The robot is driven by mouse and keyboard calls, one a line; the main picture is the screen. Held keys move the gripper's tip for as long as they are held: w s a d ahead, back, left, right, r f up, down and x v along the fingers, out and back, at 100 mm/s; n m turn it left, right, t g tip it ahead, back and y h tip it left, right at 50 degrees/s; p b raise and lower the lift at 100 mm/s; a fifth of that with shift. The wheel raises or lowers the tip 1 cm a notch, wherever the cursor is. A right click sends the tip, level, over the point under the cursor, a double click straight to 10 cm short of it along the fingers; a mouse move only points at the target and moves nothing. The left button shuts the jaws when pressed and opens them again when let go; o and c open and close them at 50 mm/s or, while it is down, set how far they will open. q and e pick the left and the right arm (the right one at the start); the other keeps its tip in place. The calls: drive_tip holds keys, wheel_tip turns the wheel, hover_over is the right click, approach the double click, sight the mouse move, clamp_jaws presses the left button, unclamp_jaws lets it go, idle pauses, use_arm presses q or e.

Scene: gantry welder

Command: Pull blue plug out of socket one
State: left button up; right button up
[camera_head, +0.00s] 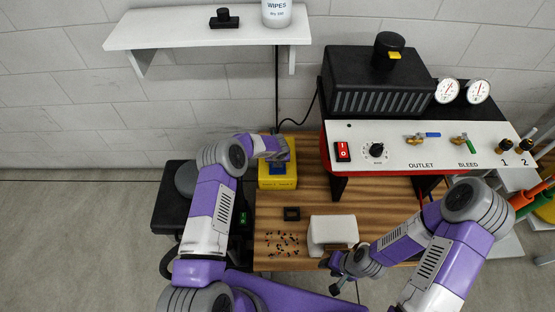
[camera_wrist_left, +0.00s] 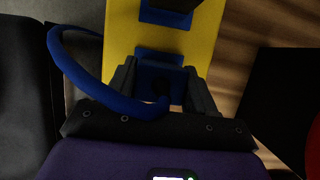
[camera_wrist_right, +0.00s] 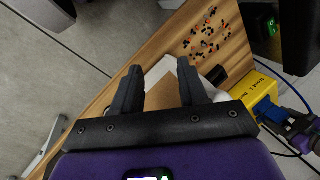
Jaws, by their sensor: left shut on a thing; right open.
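The yellow box (camera_head: 264,182) stands at the back left of the wooden table, with a blue socket (camera_head: 278,168) on it. My left gripper (camera_head: 279,150) is over the box's far part. In the left wrist view its fingers are shut on the blue plug (camera_wrist_left: 160,78), whose blue cable (camera_wrist_left: 75,70) loops to the left. The plug is at a blue socket on the yellow box (camera_wrist_left: 123,35); I cannot tell how deep it sits. A second blue socket (camera_wrist_left: 166,17) shows at the top, partly dark. My right gripper (camera_wrist_right: 160,80) is open and empty near the table's front edge.
A white block-shaped thing (camera_head: 333,229) lies on the table beside scattered small dark pieces (camera_head: 282,243) and a small black frame (camera_head: 292,213). The red and white gauge panel (camera_head: 440,150) stands right of the yellow box. A black stool (camera_head: 172,207) is at left.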

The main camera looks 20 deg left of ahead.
use_arm(q)
drive_tip(key=shift+r, duration=0.7)
drive_tip(key=shift+r+p, duration=0.1)
drive_tip(key=shift+p, duration=0.25)
drive_tip(key=shift+r+p, duration=1.05)
drive_tip(key=shift+r, duration=0.85)
drive_tip(key=shift+r, duration=0.15)
